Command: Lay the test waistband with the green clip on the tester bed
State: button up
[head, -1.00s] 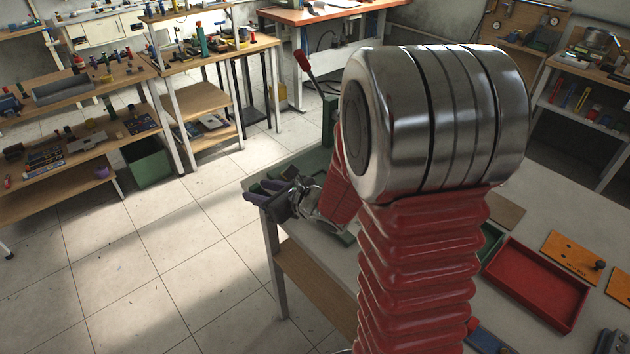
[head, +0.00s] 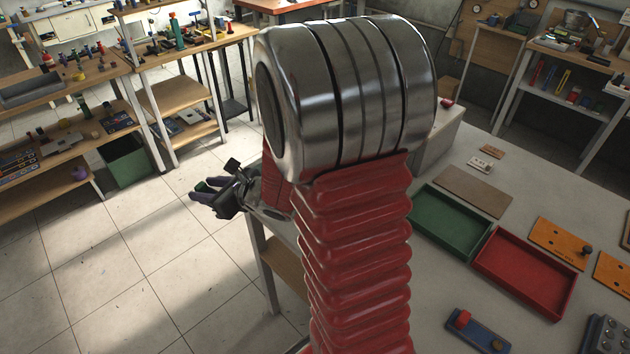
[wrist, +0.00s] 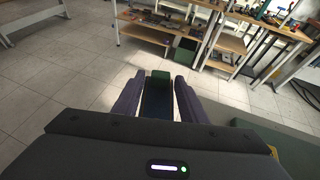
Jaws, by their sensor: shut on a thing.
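My gripper (head: 207,196) is out past the left edge of the grey table, above the floor, in the head view. In the wrist view my gripper (wrist: 157,98) has its two purple fingers on either side of a dark blue strip (wrist: 157,103) with a green end piece (wrist: 161,77). This looks like the waistband and its green clip, held between the fingers. I cannot make out the tester bed; my arm hides part of the table.
A green tray (head: 452,222) and a red tray (head: 527,273) sit on the table's right part, with orange plates (head: 558,243) beside them. A flat green surface (wrist: 275,143) lies at the lower right in the wrist view. Shelves with tools (head: 65,160) stand left, across open floor.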

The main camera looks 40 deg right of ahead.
jog(key=s+d+r+m+h, duration=0.1)
jog(key=s+d+r, duration=0.1)
jog(key=d, duration=0.6)
jog(key=s+d+r+m+h, duration=0.1)
jog(key=s+d+r, duration=0.2)
jog(key=s+d, duration=0.2)
jog(key=s+d+r+m+h, duration=0.1)
jog(key=s+d+r, duration=0.2)
jog(key=d, duration=0.8)
jog(key=shift+s+d+r+t+h, duration=0.2)
jog(key=shift+s+d+t+h, duration=0.1)
jog(key=shift+s+h, duration=0.15)
jog(key=shift+a+f, duration=0.1)
jog(key=shift+f, duration=2.85)
jog(key=shift+f, duration=2.1)
jog(key=shift+f, duration=0.1)
